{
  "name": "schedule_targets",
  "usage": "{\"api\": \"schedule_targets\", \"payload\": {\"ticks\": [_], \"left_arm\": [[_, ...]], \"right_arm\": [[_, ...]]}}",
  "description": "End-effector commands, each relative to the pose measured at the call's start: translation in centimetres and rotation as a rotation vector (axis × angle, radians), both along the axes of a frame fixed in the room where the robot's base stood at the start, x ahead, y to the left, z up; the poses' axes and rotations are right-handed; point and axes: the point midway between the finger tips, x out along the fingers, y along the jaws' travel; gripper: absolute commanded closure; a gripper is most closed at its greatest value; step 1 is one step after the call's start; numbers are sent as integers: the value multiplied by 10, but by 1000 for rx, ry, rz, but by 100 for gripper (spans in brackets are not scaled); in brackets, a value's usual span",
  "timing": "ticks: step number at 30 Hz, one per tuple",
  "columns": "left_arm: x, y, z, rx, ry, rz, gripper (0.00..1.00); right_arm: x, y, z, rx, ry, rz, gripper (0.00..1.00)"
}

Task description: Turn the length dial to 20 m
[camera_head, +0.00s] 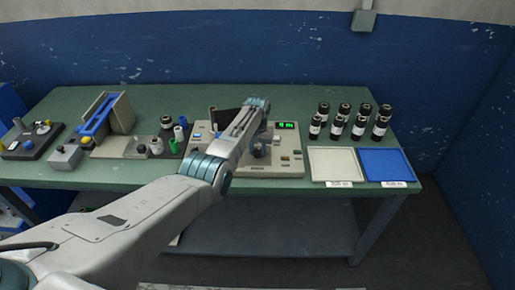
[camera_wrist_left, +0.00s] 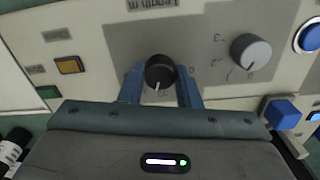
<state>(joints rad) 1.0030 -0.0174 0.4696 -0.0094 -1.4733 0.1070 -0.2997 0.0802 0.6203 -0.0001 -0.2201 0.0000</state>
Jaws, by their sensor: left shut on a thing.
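The length dial (camera_wrist_left: 160,70) is a black round knob with a white pointer line. It sits on the wrapper's panel, by a "Length m" label, in the left wrist view. The pointer line runs toward the bottom of that view. The numbers around the dial are mostly covered or too small to read. My left gripper (camera_wrist_left: 160,88) is shut on the dial, one blue finger on each side. In the head view my left gripper (camera_head: 260,150) is over the beige wrapper machine (camera_head: 275,170), and the arm hides part of it. My right gripper is not in view.
A white tray (camera_head: 335,179), a blue tray (camera_head: 387,178) and several dark bottles (camera_head: 361,122) stand to the right. A green display (camera_head: 287,125) is lit.

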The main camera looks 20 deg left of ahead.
Motion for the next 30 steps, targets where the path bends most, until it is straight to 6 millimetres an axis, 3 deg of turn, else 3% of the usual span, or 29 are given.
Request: {"api": "schedule_targets", "payload": {"ticks": [30], "left_arm": [[1,0,1,0,-3,904,93]], "right_arm": [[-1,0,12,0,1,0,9]]}}
